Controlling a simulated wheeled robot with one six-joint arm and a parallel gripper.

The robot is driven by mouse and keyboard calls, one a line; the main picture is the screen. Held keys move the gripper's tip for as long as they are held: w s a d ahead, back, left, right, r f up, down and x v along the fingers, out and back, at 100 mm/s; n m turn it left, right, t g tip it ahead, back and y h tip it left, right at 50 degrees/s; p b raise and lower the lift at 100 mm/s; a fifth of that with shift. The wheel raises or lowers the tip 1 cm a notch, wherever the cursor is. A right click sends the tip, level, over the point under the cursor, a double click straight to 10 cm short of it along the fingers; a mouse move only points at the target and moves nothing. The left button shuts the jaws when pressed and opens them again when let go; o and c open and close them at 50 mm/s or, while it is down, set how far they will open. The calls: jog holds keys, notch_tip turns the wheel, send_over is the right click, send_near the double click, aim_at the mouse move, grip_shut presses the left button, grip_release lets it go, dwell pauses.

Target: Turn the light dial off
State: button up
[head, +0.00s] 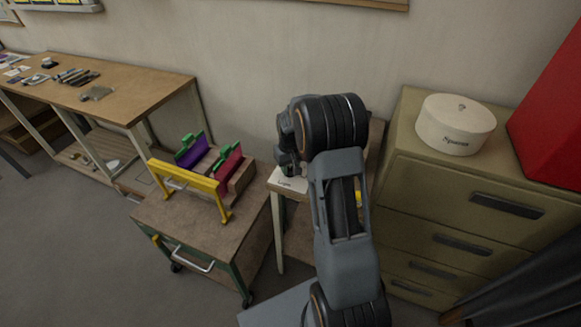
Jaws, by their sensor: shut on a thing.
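My arm reaches from the bottom of the head view up to a small wooden table beside the wall. My gripper (289,164) points down at the back left of that table, partly hidden by my wrist. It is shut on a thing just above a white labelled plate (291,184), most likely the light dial. The dial itself is hidden behind my gripper and wrist, so its setting cannot be read. The writing on the plate is too small to read surely.
A low cart (190,225) with a yellow rail (185,177) and purple and magenta panels stands left of the small table. A drawer cabinet (420,160) with a round white box (455,125) stands close on the right. A workbench (130,95) is at far left. Floor at lower left is clear.

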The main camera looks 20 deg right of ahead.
aim_at(290, 168)
dwell(0.3)
jog(key=o, duration=0.9)
notch_tip(290, 168, up, 14)
jog(key=shift+f+b, duration=0.1)
jog(key=shift+b, duration=0.25)
jog(key=s+a+t, duration=0.1)
jog(key=s+a, duration=0.2)
jog(key=s, duration=0.4)
jog(key=s+a+r+t, duration=0.1)
jog(key=s+a, duration=0.3)
jog(key=s, duration=0.3)
jog(key=s+a+t, duration=0.1)
jog(key=s+a, duration=0.2)
jog(key=s, duration=0.5)
jog(key=shift+s+a+r+t, duration=0.1)
jog(key=shift+a+r+t, duration=0.2)
jog(key=shift+r+t, duration=0.1)
